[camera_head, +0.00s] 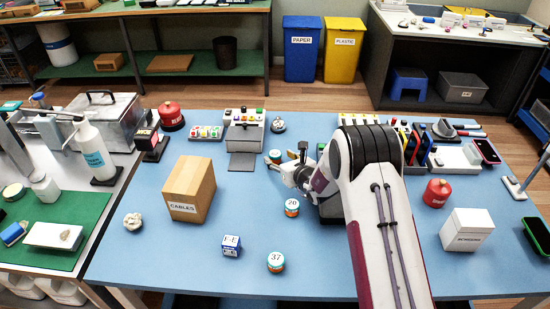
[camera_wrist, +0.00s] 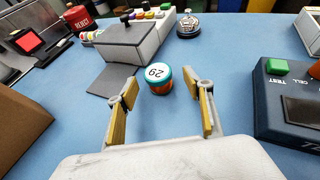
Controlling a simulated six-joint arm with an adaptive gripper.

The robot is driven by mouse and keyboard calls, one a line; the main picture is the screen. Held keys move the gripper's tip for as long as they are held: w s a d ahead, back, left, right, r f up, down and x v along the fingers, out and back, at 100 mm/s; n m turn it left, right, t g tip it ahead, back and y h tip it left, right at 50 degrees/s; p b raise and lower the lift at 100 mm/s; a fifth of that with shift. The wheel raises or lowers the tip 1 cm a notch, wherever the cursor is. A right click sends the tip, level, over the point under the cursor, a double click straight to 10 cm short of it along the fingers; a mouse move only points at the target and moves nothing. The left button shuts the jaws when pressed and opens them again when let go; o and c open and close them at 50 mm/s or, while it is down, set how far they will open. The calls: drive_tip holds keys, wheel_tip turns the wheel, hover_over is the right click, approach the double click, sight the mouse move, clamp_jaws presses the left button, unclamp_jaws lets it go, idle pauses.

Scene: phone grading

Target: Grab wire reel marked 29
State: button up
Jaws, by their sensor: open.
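The wire reel marked 29 (camera_wrist: 159,81) stands upright on the blue table, with a teal rim, a white top and an orange side. In the wrist view it sits between and slightly beyond the tips of my gripper (camera_wrist: 158,92), whose two tan-padded fingers are spread wide, with nothing held. In the head view the reel (camera_head: 275,157) stands just behind my gripper (camera_head: 283,161); its number cannot be read there. A reel marked 20 (camera_head: 292,208) and a reel marked 37 (camera_head: 276,262) stand nearer the front.
A grey box-like device with a ramp (camera_wrist: 130,42) stands close behind and left of the reel. A dark test unit (camera_wrist: 292,100) is to the right. A bell (camera_wrist: 188,26) stands behind. A cardboard CABLES box (camera_head: 190,190) is left of my gripper.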

sight(278, 158)
drive_tip(key=shift+x, duration=1.7)
drive_tip(key=shift+s+a, duration=0.1)
drive_tip(key=shift+a, duration=0.05)
drive_tip(key=c, duration=1.1)
